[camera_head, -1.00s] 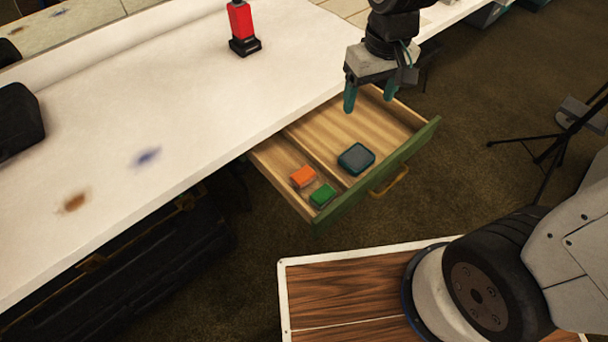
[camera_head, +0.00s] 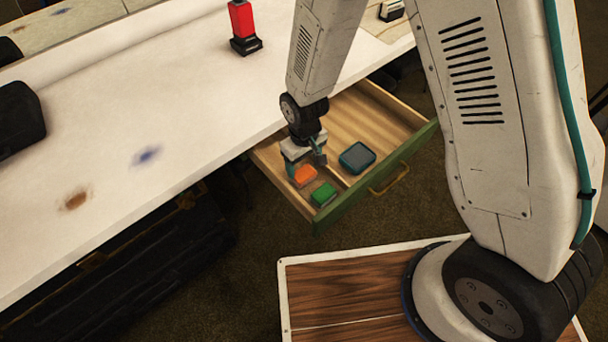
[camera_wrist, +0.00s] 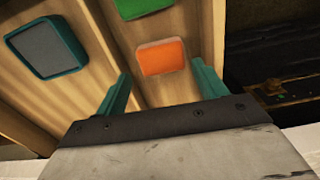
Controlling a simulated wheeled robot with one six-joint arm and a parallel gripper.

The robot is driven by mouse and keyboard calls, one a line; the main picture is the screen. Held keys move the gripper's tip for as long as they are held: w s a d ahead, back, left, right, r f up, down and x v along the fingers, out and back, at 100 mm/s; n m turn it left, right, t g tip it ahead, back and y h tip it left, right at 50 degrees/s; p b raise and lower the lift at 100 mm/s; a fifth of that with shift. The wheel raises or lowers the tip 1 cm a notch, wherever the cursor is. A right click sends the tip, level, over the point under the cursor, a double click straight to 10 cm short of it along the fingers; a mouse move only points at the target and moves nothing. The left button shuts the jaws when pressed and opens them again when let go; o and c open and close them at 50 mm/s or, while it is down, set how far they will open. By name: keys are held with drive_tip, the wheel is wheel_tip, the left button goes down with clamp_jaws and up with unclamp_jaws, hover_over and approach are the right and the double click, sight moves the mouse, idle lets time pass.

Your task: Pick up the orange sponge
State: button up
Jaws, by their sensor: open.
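The orange sponge (camera_head: 305,176) lies in the left compartment of an open drawer (camera_head: 346,209) under the white table. My gripper (camera_head: 305,170) is down at the drawer over the sponge, and its near finger partly overlaps the sponge in the head view. In the wrist view the sponge (camera_wrist: 162,58) sits ahead of the open teal fingers (camera_wrist: 160,88), roughly centred between them. The gripper is empty. Whether the fingertips reach down beside the sponge is hard to tell.
A green block (camera_head: 323,194) lies next to the sponge in the same compartment. A dark teal-rimmed box (camera_head: 357,157) is across the wooden divider. The table edge (camera_head: 240,146) overhangs the drawer's back. A red bottle-like object (camera_head: 242,22) stands on the table.

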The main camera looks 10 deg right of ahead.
sight(304, 173)
drive_tip(key=f, duration=0.4)
drive_tip(key=shift+s+f, duration=0.2)
drive_tip(key=shift+f, duration=0.2)
drive_tip(key=c, duration=0.7)
drive_tip(key=shift+r, duration=0.15)
wheel_tip(304, 173, up, 10)
drive_tip(key=shift+f, duration=0.1)
